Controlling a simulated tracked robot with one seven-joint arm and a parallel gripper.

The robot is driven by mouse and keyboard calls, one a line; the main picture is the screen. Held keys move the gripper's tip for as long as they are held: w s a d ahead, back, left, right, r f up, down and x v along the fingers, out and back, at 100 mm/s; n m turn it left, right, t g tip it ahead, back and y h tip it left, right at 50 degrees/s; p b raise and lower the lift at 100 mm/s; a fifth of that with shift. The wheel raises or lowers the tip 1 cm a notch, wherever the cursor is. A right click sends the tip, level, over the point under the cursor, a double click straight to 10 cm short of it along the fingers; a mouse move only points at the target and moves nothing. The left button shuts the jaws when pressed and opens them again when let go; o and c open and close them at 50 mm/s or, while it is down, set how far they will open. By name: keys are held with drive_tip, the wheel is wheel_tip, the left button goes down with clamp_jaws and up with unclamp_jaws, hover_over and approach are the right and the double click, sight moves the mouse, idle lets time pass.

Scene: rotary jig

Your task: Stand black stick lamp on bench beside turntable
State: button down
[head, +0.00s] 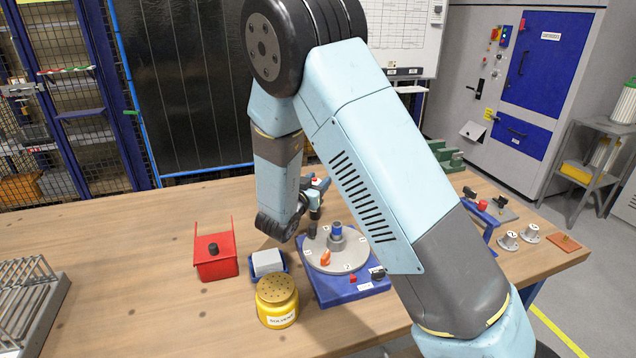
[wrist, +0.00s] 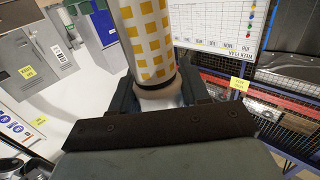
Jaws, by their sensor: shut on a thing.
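The part of the lamp that shows is a pale tube with yellow-orange squares and a dark band near the fingers. Its far end runs out of the picture, and little black shows. In the head view my arm hides most of the gripper, and I cannot make out the lamp. The turntable (head: 313,254) is a grey numbered disc on a blue base, with a hub and an orange piece on it. The wooden bench (head: 130,290) lies beneath.
Left of the turntable stand a red holder (head: 216,266), a blue tray with a pale block (head: 268,262) and a yellow perforated pot (head: 277,300). A wire rack (head: 30,300) is at far left. Small metal parts (head: 508,241) lie right. Bare bench lies left of the red holder.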

drive_tip(key=shift+f, duration=0.1)
drive_tip(key=c, duration=0.5)
unclamp_jaws()
drive_tip(key=shift+c, duration=0.2)
drive_tip(key=v, duration=0.7)
drive_tip(key=shift+s, duration=0.25)
drive_tip(key=shift+a, duration=0.1)
